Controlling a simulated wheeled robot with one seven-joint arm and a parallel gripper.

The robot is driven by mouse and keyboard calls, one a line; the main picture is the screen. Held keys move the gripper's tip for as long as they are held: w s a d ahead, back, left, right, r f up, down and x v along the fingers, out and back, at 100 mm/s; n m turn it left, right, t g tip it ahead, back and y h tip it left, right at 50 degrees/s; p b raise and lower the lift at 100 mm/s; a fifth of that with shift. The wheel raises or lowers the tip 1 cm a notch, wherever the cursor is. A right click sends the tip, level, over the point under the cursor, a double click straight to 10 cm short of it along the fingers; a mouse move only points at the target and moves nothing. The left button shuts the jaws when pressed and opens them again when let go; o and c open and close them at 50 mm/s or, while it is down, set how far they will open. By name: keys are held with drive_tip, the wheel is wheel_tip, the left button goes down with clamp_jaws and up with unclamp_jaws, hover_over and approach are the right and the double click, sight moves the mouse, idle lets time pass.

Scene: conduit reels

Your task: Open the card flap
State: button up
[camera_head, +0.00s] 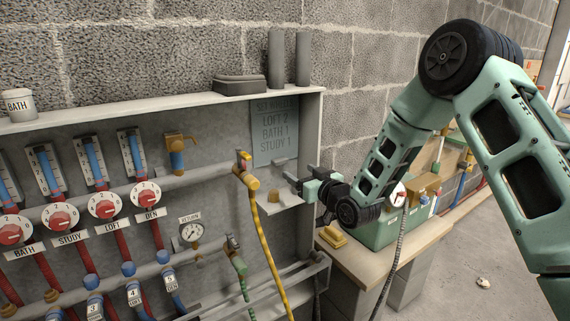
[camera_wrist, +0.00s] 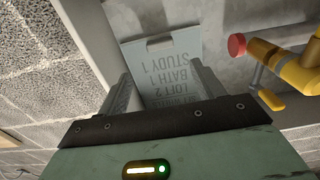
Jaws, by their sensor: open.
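The card flap (camera_head: 274,133) is a grey-blue sheet at the right end of the cabinet's back panel. Its lettering reads "LOFT 2, BATH 1, STUDY 1" below a partly legible top line. In the wrist view the card (camera_wrist: 163,62) appears upside down, with a small notch or tab at its far edge. I cannot tell whether it lies flat or is tilted. My gripper (camera_head: 293,183) is open and empty, below and right of the card in the head view. In the wrist view its two fingers point towards the card, one at each side, and hide parts of its edges.
A small shelf (camera_head: 283,203) with a brown knob sits below the card. A yellow valve with a hose (camera_head: 247,175) is left of it, with gauges and red dials farther left. The cabinet's side wall (camera_head: 310,135) is close on the right. A workbench (camera_head: 385,258) stands beyond.

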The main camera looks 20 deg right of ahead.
sight(282, 161)
drive_tip(key=x, duration=0.9)
drive_tip(key=c, duration=1.4)
drive_tip(key=s+d+r+g+h+p, duration=0.2)
drive_tip(key=s+r+g+p, duration=0.4)
drive_tip(key=p, duration=0.8)
drive_tip(key=s+d+r+g+h+p, duration=0.2)
drive_tip(key=s+r+g+p, duration=0.5)
drive_tip(key=r+p, duration=0.4)
drive_tip(key=s+p, duration=0.1)
drive_tip(key=p, duration=0.3)
drive_tip(key=shift+s+d, duration=0.25)
drive_tip(key=shift+d, duration=0.05)
drive_tip(key=shift+o, duration=0.2)
drive_tip(key=shift+r+p, duration=0.8)
drive_tip(key=shift+r, duration=0.3)
drive_tip(key=shift+c, duration=0.2)
drive_tip(key=shift+w, duration=0.1)
